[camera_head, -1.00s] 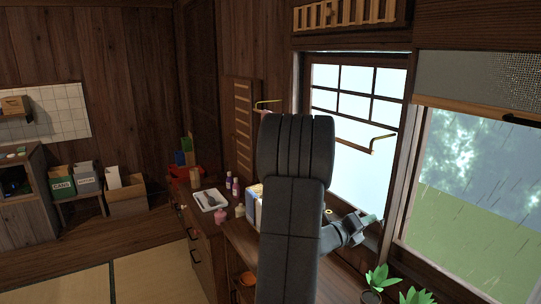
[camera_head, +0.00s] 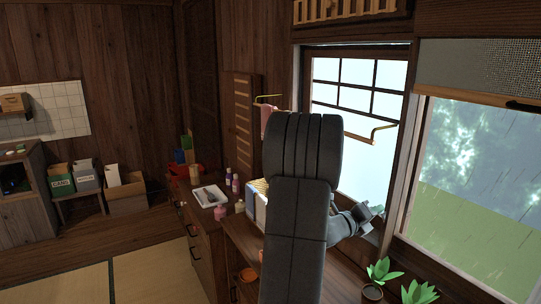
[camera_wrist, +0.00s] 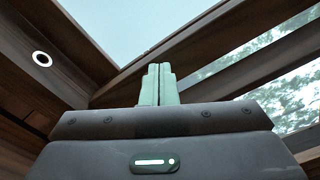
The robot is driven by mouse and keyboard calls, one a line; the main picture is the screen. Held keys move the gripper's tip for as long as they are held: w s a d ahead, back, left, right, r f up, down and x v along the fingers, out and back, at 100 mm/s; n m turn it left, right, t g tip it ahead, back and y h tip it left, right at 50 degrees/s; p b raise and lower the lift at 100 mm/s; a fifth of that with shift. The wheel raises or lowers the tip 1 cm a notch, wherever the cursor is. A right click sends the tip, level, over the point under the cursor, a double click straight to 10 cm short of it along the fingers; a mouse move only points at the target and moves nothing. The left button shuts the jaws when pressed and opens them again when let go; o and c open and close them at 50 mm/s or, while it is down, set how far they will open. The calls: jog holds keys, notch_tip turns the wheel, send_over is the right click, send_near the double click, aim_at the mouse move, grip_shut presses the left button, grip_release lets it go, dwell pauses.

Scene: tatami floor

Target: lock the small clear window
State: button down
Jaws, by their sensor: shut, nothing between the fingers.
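Two windows stand side by side on the right wall. The left one (camera_head: 357,100) has dark bars across pale, bright panes. The right one (camera_head: 480,170) is larger and shows rain and greenery through its glass. I cannot tell for certain which is the small clear window, and no latch is clearly visible. My gripper (camera_head: 378,208) is by the lower right corner of the left window. In the wrist view its pale green fingers (camera_wrist: 160,68) are shut together, empty, in front of a dark wooden frame corner (camera_wrist: 125,82). Contact cannot be told.
A pale ring (camera_wrist: 42,58) sits on wood at left in the wrist view. A brass rail (camera_head: 372,138) crosses before the left window. Potted plants (camera_head: 382,270) stand on the counter below. A box (camera_head: 257,203) and bottles stand behind my arm. The tatami (camera_head: 150,280) is open.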

jog(key=shift+s+f+b, duration=0.1)
jog(key=shift+f+b, duration=0.3)
jog(key=shift+b, duration=0.1)
dwell(0.4)
jog(key=shift+w+a+f+b, duration=0.15)
jog(key=shift+w+f+b, duration=0.3)
jog(key=shift+b, duration=1.4)
jog(key=b+v, duration=0.1)
jog(key=v, duration=0.5)
jog(key=shift+a+r+b, duration=0.2)
jog(key=shift+r+b, duration=0.15)
jog(key=shift+b, duration=0.05)
jog(key=shift+w, duration=0.15)
